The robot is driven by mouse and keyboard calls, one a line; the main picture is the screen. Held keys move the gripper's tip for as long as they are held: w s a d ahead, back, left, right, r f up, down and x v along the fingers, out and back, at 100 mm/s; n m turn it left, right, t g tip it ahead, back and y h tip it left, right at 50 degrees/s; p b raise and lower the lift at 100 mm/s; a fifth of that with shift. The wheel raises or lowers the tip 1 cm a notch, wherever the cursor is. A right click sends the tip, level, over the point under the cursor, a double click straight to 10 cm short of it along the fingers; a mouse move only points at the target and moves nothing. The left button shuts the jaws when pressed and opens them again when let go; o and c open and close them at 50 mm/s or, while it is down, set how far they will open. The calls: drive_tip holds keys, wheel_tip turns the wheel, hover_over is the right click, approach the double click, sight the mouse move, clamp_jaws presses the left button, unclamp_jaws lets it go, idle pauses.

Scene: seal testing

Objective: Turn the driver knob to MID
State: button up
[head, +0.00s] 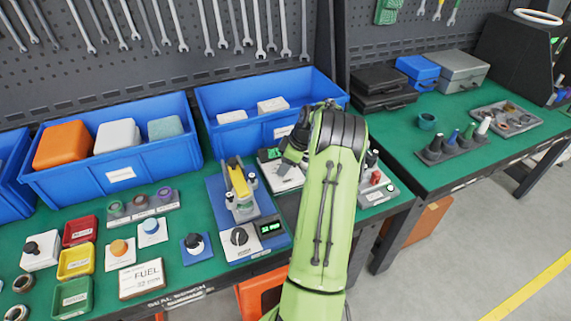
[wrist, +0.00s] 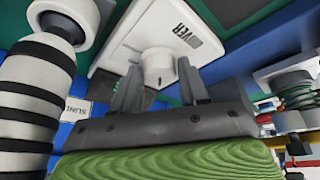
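The driver knob (wrist: 158,70) is a white round knob on a white plate (wrist: 125,50). The plate's printed label, partly cut off, reads "IVER" in the wrist view. A small dark mark shows on the knob; I cannot read which position it points to. My gripper (wrist: 158,78) has one finger on each side of the knob, with narrow gaps, so it looks open around it. In the head view my gripper (head: 291,152) is over the white driver plate (head: 286,180), and my green arm hides the plate's right side and the knob.
Blue bins (head: 222,95) line the back. A grey device with a red part (head: 376,177) is close on the right. A striped cylinder (wrist: 32,95) is near the wrist.

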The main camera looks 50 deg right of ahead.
drive_tip(key=c, duration=0.6)
drive_tip(key=shift+m, duration=0.3)
drive_tip(key=m+h+b, duration=0.1)
drive_tip(key=m, duration=0.1)
drive_tip(key=shift+a+m+b, duration=0.15)
drive_tip(key=shift+m+b, duration=0.15)
drive_tip(key=m+h, duration=0.1)
drive_tip(key=m, duration=0.1)
drive_tip(key=m+h+b, duration=0.1)
drive_tip(key=m, duration=0.1)
drive_tip(key=shift+a+m, duration=0.2)
drive_tip(key=shift+m, duration=0.1)
drive_tip(key=m+g+h, duration=0.1)
drive_tip(key=m, duration=0.2)
drive_tip(key=shift+w+a+m+b, duration=0.1)
drive_tip(key=shift+m+b, duration=0.2)
drive_tip(key=m+g+h, duration=0.1)
drive_tip(key=m, duration=0.3)
drive_tip(key=shift+w, duration=0.1)
drive_tip(key=shift+m+g, duration=0.3)
